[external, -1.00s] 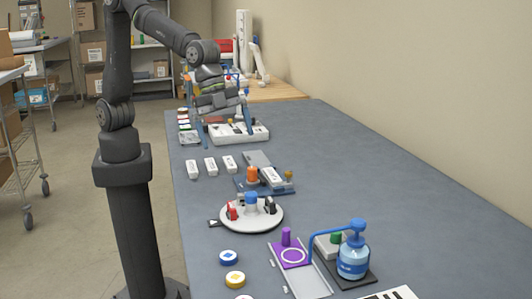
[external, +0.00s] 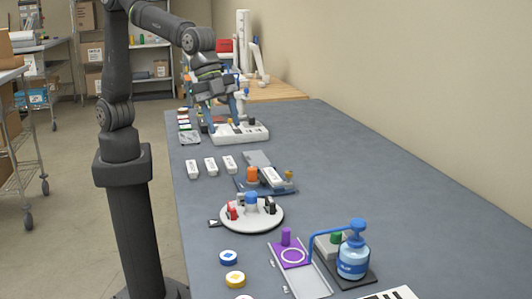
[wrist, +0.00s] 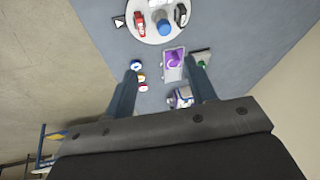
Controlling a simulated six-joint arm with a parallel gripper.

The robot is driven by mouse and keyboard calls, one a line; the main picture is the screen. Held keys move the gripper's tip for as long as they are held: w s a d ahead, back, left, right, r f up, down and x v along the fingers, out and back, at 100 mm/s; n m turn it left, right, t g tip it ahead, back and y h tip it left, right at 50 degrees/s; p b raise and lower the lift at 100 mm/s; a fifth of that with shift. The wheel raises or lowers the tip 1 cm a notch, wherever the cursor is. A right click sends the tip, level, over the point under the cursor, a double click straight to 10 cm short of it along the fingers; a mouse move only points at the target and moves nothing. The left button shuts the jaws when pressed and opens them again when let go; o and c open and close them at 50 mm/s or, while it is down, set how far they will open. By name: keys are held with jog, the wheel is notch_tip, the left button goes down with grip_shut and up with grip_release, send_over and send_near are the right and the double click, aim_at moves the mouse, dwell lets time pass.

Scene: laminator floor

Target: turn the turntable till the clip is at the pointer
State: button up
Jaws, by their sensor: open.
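The turntable (external: 240,224) is a white round disc near the middle of the table, with a blue knob (external: 251,200) standing on it. A red piece (external: 232,211) and a dark, clip-like piece (external: 270,206) stand on the disc; I cannot tell for sure which is the clip. The pointer (external: 213,223), a black plate with a white triangle, lies at the disc's left edge. In the wrist view the red piece (wrist: 140,24) is nearest the pointer (wrist: 119,21); the dark piece (wrist: 181,15) is across the disc. My gripper (external: 223,113) is open and empty, above the table well behind the turntable.
A purple block (external: 287,251) and a blue pump bottle (external: 353,259) stand in front of the turntable. Round tokens (external: 229,256) lie at the front left. An orange knob (external: 252,174) and white boxes (external: 210,165) lie behind it. Bare table (external: 390,190) lies to the right.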

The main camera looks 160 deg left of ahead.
jog(key=w+f+n, duration=0.1)
jog(key=w+n, duration=0.1)
jog(key=n, duration=0.5)
send_near(251, 194)
jog(key=shift+g+y, duration=0.3)
jog(key=x, duration=0.8)
jog(key=shift+w+d+f, duration=0.2)
jog(key=shift+w+f, duration=0.05)
jog(key=shift+f, duration=0.05)
grip_shut()
